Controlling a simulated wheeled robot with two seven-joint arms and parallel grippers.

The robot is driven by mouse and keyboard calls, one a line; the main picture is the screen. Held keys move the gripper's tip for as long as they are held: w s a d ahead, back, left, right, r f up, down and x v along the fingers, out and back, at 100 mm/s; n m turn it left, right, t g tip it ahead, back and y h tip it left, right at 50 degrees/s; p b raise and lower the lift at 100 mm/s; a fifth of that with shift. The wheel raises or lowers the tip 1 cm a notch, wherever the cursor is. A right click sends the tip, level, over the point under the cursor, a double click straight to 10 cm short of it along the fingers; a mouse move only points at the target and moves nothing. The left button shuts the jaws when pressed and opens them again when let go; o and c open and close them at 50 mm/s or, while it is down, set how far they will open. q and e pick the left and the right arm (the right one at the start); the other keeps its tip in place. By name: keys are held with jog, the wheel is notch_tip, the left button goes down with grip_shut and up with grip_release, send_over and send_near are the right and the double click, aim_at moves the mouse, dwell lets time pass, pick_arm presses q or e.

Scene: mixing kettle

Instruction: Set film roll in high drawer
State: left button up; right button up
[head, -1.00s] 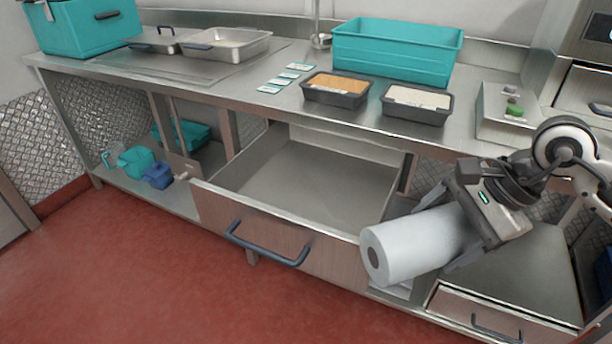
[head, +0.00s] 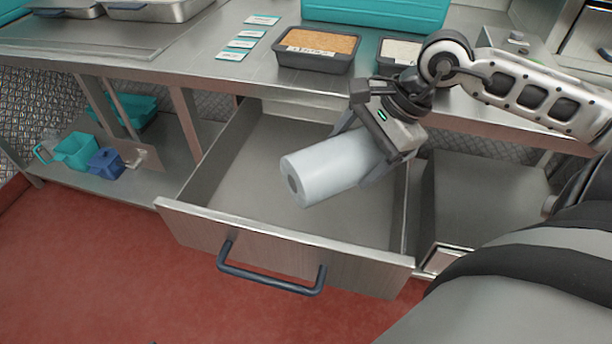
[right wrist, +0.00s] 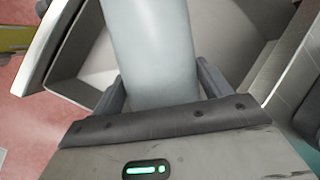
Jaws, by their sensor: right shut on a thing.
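The film roll (head: 326,172) is a thick pale grey-white cylinder with a dark core hole at its left end. My right gripper (head: 366,158) is shut on its right end, and the roll lies tilted in the air over the open drawer (head: 262,222). The drawer is pulled out below the counter, and its grey floor looks empty where it shows. A dark bar handle (head: 270,280) is on its front. In the right wrist view the roll (right wrist: 150,50) runs up between the two fingers (right wrist: 160,88), with the drawer's inside behind it. My left gripper is not in view.
The metal counter (head: 200,62) overhangs the drawer's back. On it stand a dark tray of brown contents (head: 316,50), a second tray (head: 396,52) and a teal bin (head: 380,12). Teal and blue jugs (head: 104,164) stand on the lower left shelf.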

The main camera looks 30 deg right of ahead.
jog(key=shift+w+a+f, duration=0.25)
jog(key=shift+w+a, duration=0.05)
jog(key=shift+w, duration=0.4)
jog(key=shift+w+a+f, duration=0.2)
jog(key=shift+w+a, duration=0.1)
jog(key=shift+w, duration=0.35)
jog(key=w+a+f, duration=0.1)
jog(key=f, duration=0.1)
jog(key=w+a+f, duration=0.1)
jog(key=w+f, duration=0.1)
jog(key=w+a+f, duration=0.1)
jog(key=w+f, duration=0.1)
jog(key=shift+a+f, duration=0.1)
jog(key=shift+f, duration=0.2)
jog(key=shift+f+p, duration=0.35)
jog(key=shift+f, duration=1.15)
jog(key=o, duration=1)
jog(key=shift+s+f, duration=0.1)
jog(key=shift+f, duration=0.15)
jog(key=shift+c, duration=0.2)
jog(key=o, duration=0.4)
jog(key=shift+r, duration=0.1)
